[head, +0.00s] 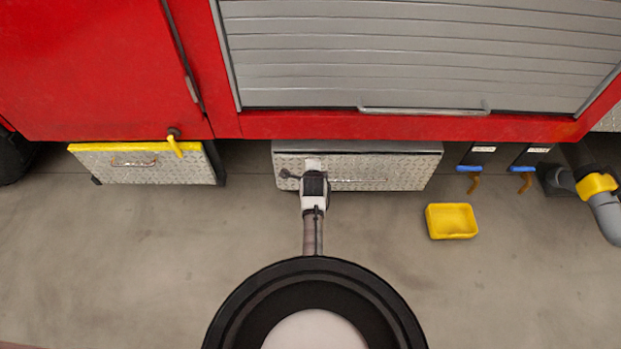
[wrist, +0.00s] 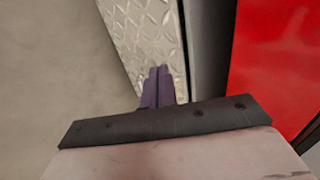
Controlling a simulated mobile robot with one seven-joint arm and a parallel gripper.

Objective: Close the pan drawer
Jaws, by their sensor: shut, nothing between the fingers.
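The pan drawer (head: 400,172) is a long box with a silver diamond-plate front and a grey top, under the middle of the red truck body. It stands out from beneath the body, and its top shows in the head view. My gripper (head: 313,172) is at the left half of the drawer front and covers part of it. In the wrist view the purple fingers (wrist: 160,74) are together and empty. Their tips lie over the diamond-plate face (wrist: 150,35); whether they touch it I cannot tell. A dark gap shows between drawer and red body.
A yellow-topped diamond-plate box (head: 150,166) with a yellow lever is at the left. A yellow tray (head: 451,221) lies on the floor at the right. Blue-handled valves (head: 475,169) and a grey pipe with a yellow collar (head: 597,184) are farther right. The front floor is clear.

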